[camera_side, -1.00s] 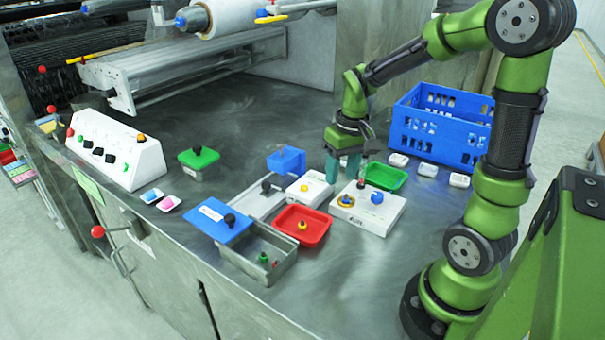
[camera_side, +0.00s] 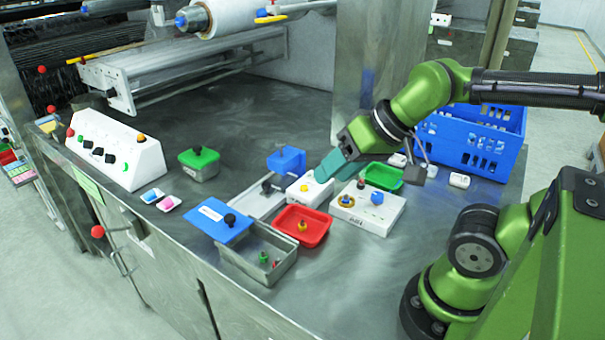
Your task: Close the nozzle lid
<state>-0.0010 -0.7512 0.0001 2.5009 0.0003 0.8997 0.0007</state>
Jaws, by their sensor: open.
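A blue lid (camera_side: 219,221) with a white label and a black knob lies to the left of the opening of a grey metal box (camera_side: 283,272). The front part of the box is uncovered, and a small green piece (camera_side: 263,257) and a small reddish piece show inside. I cannot read the label, but this looks like the nozzle lid. My gripper (camera_side: 325,173), with teal fingers, is open and tilted down to the left. It appears near or above a white block (camera_side: 310,191), well right of the lid. The fingertips partly overlap, and nothing shows between them.
A red tray (camera_side: 302,226) stands right of the metal box. Beyond are a white panel (camera_side: 370,212), a green tray (camera_side: 384,176) and a blue crate (camera_side: 468,145). A blue box (camera_side: 287,160) and a green-lidded box (camera_side: 199,162) stand behind.

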